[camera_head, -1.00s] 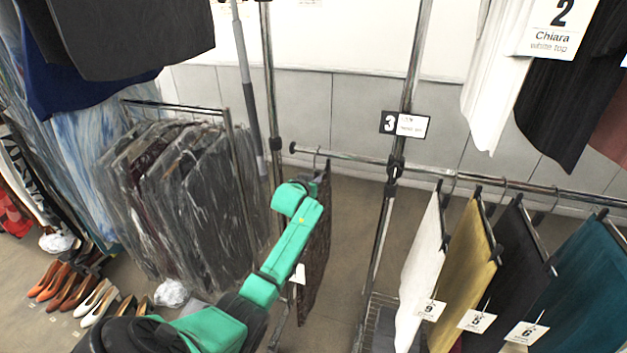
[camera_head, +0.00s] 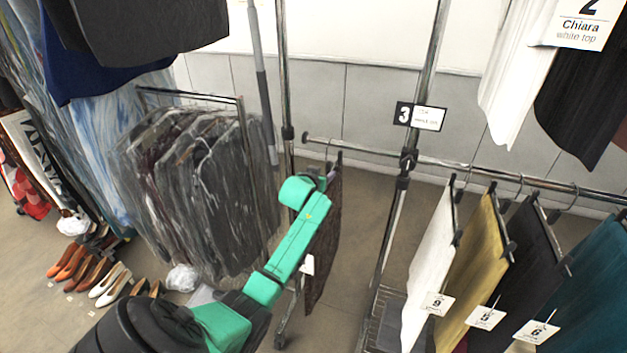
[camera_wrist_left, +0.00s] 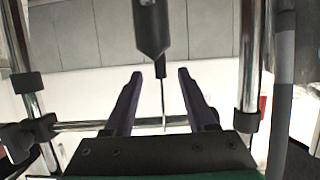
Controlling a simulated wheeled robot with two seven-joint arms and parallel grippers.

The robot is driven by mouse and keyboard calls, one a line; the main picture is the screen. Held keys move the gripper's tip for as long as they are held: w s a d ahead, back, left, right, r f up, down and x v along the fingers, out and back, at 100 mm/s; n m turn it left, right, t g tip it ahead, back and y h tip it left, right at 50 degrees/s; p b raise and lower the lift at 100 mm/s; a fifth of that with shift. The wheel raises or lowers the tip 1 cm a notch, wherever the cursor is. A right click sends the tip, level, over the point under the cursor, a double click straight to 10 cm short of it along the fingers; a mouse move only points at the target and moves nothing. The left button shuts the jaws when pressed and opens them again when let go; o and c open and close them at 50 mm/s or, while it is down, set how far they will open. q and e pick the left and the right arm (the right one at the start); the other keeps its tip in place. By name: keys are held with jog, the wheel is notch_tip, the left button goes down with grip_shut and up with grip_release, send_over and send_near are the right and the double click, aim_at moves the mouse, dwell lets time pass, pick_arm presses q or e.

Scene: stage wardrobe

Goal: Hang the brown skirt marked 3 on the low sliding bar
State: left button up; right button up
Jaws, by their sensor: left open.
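The brown skirt (camera_head: 323,240) hangs upright from the left part of the low sliding bar (camera_head: 365,152), partly hidden behind my left arm. A small white tag (camera_head: 308,265) shows at its left edge; its number is unreadable. My left gripper (camera_head: 329,176) is at the skirt's hanger, just below the bar. In the left wrist view, which looks upside down, the jaws (camera_wrist_left: 160,75) are open on both sides of the thin hanger hook (camera_wrist_left: 163,100). The hook reaches the bar (camera_wrist_left: 80,126); the black hanger body (camera_wrist_left: 151,28) is beside the fingertips. My right gripper is out of view.
A sign marked 3 (camera_head: 420,116) is on the upright right of the skirt. White (camera_head: 430,265), mustard (camera_head: 478,260), black and teal garments hang farther right. Bagged clothes (camera_head: 205,195) hang at left, with shoes (camera_head: 80,270) on the floor. The bar between skirt and upright is clear.

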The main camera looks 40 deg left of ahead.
pick_arm(q)
jog(key=b+v, duration=0.1)
jog(key=v, duration=1.2)
jog(key=s+d+f+m+g+h, duration=0.55)
jog(key=s+d+f+g, duration=0.45)
jog(key=s+d+f, duration=1)
jog(key=s+a+f+g, duration=0.1)
jog(key=s+f, duration=0.1)
jog(key=f, duration=0.9)
jog(key=s+a+f, duration=0.1)
jog(key=s+f, duration=0.1)
jog(key=f, duration=1)
jog(key=s+a+f+g, duration=0.1)
jog(key=s+a+f, duration=0.1)
jog(key=s+f, duration=1.1)
jog(key=s+m, duration=0.1)
jog(key=s, duration=0.2)
jog(key=shift+a+y, duration=0.2)
jog(key=shift+y, duration=0.15)
